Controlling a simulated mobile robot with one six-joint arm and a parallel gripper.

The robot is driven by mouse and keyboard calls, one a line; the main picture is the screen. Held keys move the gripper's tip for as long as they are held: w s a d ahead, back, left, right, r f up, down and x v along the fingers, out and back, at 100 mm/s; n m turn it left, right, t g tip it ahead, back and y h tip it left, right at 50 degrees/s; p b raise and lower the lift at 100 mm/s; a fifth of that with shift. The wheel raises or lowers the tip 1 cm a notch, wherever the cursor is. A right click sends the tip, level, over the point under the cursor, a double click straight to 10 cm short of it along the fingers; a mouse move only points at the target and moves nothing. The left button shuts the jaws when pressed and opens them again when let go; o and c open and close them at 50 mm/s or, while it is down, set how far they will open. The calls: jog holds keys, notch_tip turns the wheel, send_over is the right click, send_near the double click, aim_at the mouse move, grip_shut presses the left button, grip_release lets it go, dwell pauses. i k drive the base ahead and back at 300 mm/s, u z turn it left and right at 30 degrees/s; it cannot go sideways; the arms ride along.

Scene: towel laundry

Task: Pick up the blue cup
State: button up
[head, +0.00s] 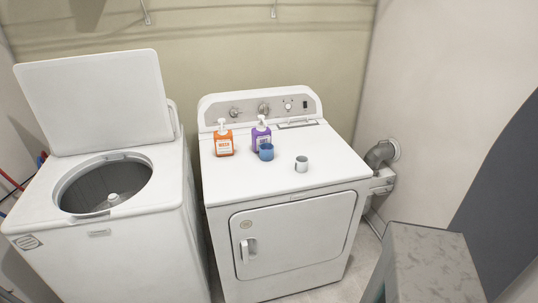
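The blue cup (266,152) stands upright on top of the white dryer (330,176), close in front of a purple pump bottle (260,133). A small grey-white cup (301,164) stands a little to its right and nearer the front edge. My gripper is not in view. The head view does not show whether the blue cup touches the purple bottle.
An orange pump bottle (223,140) stands left of the purple one. A washer (160,205) with its lid (95,100) raised is at left. The dryer top is clear at front and right. A grey speckled surface (430,262) is at lower right.

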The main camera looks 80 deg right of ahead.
aim_at(267, 152)
jog(key=i, duration=1)
